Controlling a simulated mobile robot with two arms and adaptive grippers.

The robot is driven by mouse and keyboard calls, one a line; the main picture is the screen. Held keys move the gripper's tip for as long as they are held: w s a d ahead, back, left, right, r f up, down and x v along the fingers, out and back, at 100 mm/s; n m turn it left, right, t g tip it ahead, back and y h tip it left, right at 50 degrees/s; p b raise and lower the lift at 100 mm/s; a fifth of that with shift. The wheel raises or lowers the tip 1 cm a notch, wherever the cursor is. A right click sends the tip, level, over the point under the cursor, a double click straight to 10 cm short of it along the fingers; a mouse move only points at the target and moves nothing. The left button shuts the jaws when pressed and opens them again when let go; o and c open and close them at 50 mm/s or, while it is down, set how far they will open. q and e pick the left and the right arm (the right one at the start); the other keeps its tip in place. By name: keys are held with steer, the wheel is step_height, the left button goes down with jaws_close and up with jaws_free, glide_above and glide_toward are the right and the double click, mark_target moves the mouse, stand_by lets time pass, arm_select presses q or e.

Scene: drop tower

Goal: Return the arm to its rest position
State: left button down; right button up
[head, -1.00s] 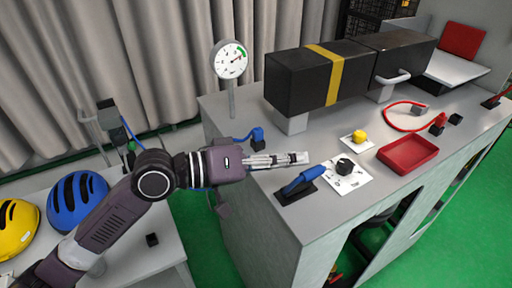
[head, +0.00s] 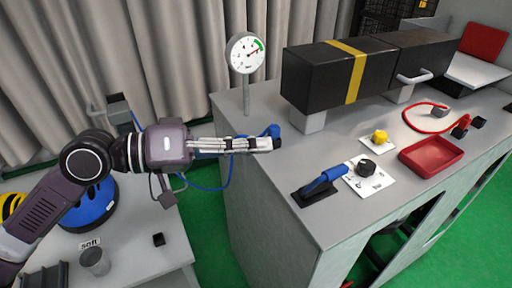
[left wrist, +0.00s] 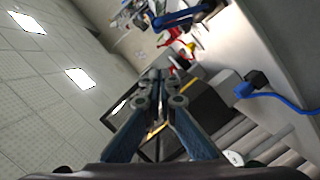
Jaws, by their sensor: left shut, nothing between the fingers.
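My left arm comes in from the left in the head view. Its gripper (head: 268,145) is shut and empty, held in the air at the left edge of the grey bench (head: 262,200). In the left wrist view the two fingers of my left gripper (left wrist: 158,78) come together with nothing between them. A blue-handled lever (head: 322,180) on a black base lies on the bench, to the right of and below the gripper, apart from it. My right gripper is not in view.
A dial gauge (head: 246,53) stands on a post behind the gripper. A black box with a yellow band (head: 352,72), a red tray (head: 431,157), a black knob (head: 366,167) and a yellow knob (head: 380,136) are on the bench. A blue helmet (head: 90,210) sits on the left table.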

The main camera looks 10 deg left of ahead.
arm_select(q)
step_height(320, 180, down, 23)
steer(key=s+a+y, duration=0.2)
steer(key=s+y, duration=0.1)
steer(key=y, duration=0.3)
steer(key=s+a+f+g+y, duration=0.2)
steer(key=s+a+f+y, duration=0.2)
steer(key=s+a+f, duration=0.35)
steer(key=s+a+f+g+y, duration=0.2)
steer(key=s+a+f+y, duration=0.2)
steer(key=s+f, duration=0.55)
steer(key=s+a+f+x, duration=0.1)
steer(key=s+x, duration=0.2)
steer(key=x, duration=0.9)
steer(key=s+f+x, duration=0.1)
steer(key=s+x, duration=0.1)
steer(key=x, duration=0.9)
steer(key=s+a+f+g+b, duration=0.2)
steer(key=s+a+f, duration=0.1)
steer(key=s+f, duration=1.5)
steer(key=shift+s+f+y, duration=0.2)
steer(key=shift+f+y, duration=0.1)
steer(key=shift+f, duration=0.6)
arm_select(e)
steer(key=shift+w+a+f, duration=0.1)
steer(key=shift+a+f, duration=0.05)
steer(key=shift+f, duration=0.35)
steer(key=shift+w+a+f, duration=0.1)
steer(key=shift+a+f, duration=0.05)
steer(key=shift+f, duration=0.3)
